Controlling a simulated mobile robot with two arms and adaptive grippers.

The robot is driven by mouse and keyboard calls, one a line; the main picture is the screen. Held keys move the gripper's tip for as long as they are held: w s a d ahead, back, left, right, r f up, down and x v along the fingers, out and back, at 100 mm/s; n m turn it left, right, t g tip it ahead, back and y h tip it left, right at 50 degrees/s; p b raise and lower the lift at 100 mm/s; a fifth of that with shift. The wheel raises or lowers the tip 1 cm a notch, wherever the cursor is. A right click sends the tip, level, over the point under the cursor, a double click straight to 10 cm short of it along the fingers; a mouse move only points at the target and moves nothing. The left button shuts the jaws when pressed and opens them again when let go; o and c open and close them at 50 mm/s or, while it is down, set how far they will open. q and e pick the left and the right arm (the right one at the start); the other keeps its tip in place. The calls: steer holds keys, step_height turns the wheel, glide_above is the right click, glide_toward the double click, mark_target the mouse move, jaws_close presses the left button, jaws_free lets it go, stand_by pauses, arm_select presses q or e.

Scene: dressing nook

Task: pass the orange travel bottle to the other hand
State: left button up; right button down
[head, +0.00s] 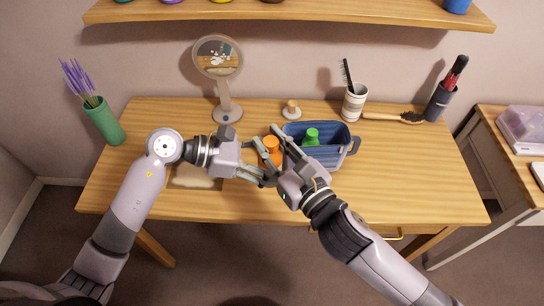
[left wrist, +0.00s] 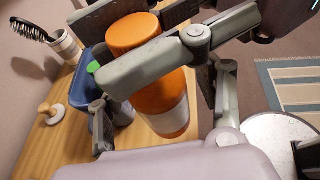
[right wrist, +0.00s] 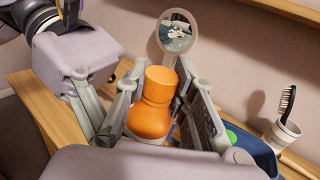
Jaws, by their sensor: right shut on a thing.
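The orange travel bottle (head: 272,145) is held above the front of the dressing table, with its orange cap up and a pale band lower down. My right gripper (head: 269,141) is shut on it, with one finger on each side in the right wrist view, where the bottle (right wrist: 150,115) stands between them. My left gripper (head: 259,169) is open and comes in from the left close to the bottle. In the left wrist view its fingers stand apart on both sides of the bottle (left wrist: 168,98), and a right gripper finger crosses in front. Whether the left fingers touch it is unclear.
A blue bin (head: 345,155) with a green bottle (head: 311,137) stands just right of the grippers.

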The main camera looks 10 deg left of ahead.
arm_select(q)
steer(key=c, duration=1.1)
steer(key=shift+c, duration=0.3)
arm_select(e)
steer(key=c, duration=1.3)
jaws_free()
